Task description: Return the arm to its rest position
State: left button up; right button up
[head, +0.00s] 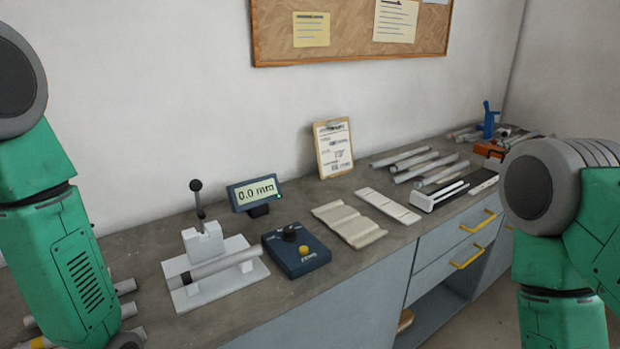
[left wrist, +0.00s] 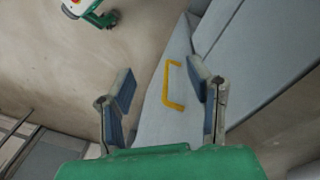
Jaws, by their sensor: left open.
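My left arm (head: 55,235) comes in at the left of the head view, hanging in front of the bench's left end. Its gripper is out of frame there. In the left wrist view my left gripper (left wrist: 160,100) is open, with its two blue-padded fingers apart and nothing between them. Beyond the fingers are a grey drawer front and a yellow handle (left wrist: 171,86), which the fingers do not appear to touch. My right arm (head: 560,220) is at the right edge of the head view. Its gripper is not visible.
A white jig (head: 240,272) with a grey tube, a display (head: 254,192) reading 0.0 mm and a blue control box (head: 296,262) stand on the bench. Several tubes (head: 410,160) lie farther back. A clipboard (head: 333,148) leans on the wall. Yellow-handled drawers (head: 455,247) face the open floor.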

pick_arm(q)
jog(key=s+a+f+n, duration=0.2)
jog(key=s+a+f, duration=0.15)
jog(key=s, duration=0.35)
jog(key=s+a+f+n, duration=0.3)
jog(key=s+f, duration=0.1)
jog(key=s, duration=0.4)
jog(key=w+d+f+m+y+b, duration=0.1)
jog(key=w+f+b, duration=0.2)
jog(key=f+b, duration=0.6)
jog(key=shift+d+f+t+b, duration=0.2)
jog(key=shift+d+t+b, duration=0.2)
jog(key=shift+b, duration=0.3)
pick_arm(e)
notch_tip(320, 180, down, 10)
jog(key=shift+a+f, duration=0.15)
jog(key=shift+a, duration=0.3)
